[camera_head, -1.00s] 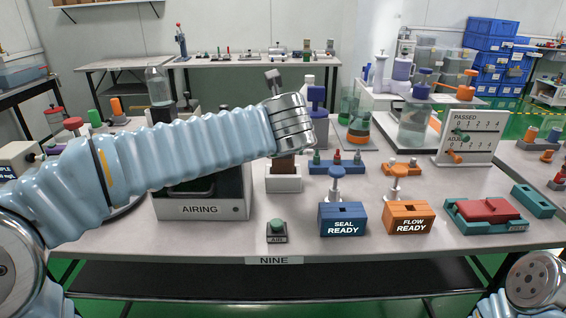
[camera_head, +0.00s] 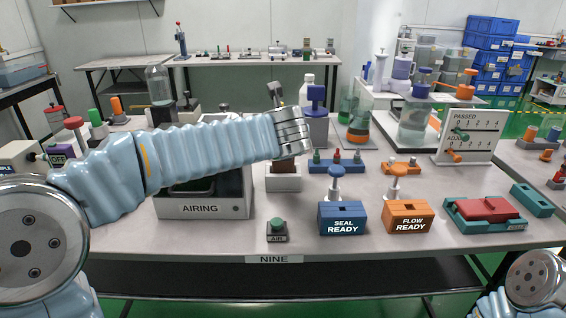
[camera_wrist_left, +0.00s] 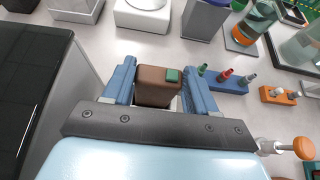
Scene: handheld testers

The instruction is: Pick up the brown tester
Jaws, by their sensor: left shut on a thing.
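The brown tester (camera_wrist_left: 154,84), a small upright box with a green patch on top, sits between the blue fingers of my left gripper (camera_wrist_left: 158,88) in the left wrist view. The fingers are shut on its two sides. In the head view a little of the brown tester (camera_head: 284,164) shows below my left wrist, just above a white holder (camera_head: 284,184). It looks to stand in or right over this holder; I cannot tell if it is clear of it. My left fingers are hidden behind the wrist there. My right gripper is out of view.
The AIRING box (camera_head: 202,208) stands left of the holder. A blue rack (camera_head: 337,168) of small pegs is close on its right. The SEAL READY block (camera_head: 342,219), FLOW READY block (camera_head: 408,217) and AIR button (camera_head: 277,226) are nearer the table's front.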

